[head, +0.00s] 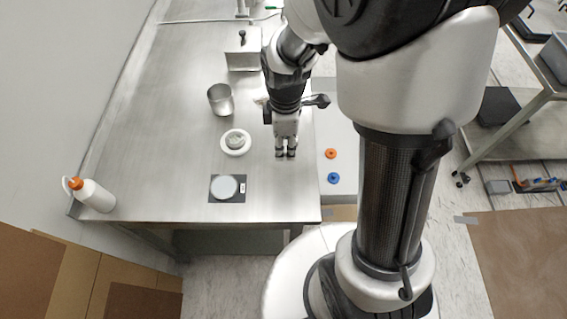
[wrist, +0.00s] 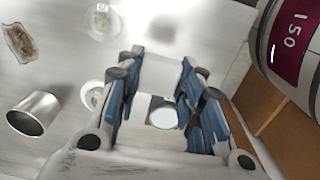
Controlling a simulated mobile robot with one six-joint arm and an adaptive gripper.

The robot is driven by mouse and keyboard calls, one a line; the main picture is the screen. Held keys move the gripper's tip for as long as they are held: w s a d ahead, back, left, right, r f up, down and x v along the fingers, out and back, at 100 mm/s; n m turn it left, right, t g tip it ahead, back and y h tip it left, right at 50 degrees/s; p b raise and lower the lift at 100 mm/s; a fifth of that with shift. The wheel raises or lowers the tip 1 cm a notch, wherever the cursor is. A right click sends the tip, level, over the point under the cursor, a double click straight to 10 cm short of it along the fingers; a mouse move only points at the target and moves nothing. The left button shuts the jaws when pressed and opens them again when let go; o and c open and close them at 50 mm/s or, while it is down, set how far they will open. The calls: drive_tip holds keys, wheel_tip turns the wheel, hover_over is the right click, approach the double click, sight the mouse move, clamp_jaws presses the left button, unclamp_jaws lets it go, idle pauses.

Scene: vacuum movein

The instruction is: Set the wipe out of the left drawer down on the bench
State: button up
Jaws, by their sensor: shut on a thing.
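My gripper (head: 286,154) points down above the right part of the steel bench (head: 180,135), its fingers close together in the head view. In the wrist view, my gripper (wrist: 165,100) has blue-padded fingers around a pale, flat patch (wrist: 163,76), which looks like the wipe; its outline against the bench is hard to make out. The wipe is too small to tell in the head view. I cannot tell whether it touches the bench. I cannot pick out the left drawer in either view.
A metal cup (head: 220,98), a white round dish (head: 235,143) and a pale disc (head: 225,187) on a dark plate stand left of my gripper. Orange (head: 330,153) and blue (head: 333,178) round pieces lie right of the bench.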

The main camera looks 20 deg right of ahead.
sight(285, 171)
wheel_tip(285, 171, down, 11)
drive_tip(key=b, duration=0.3)
drive_tip(key=shift+w+f, duration=0.1)
drive_tip(key=shift+f, duration=0.05)
drive_tip(key=shift+f+b, duration=0.15)
drive_tip(key=shift+b, duration=0.15)
drive_tip(key=o, duration=0.8)
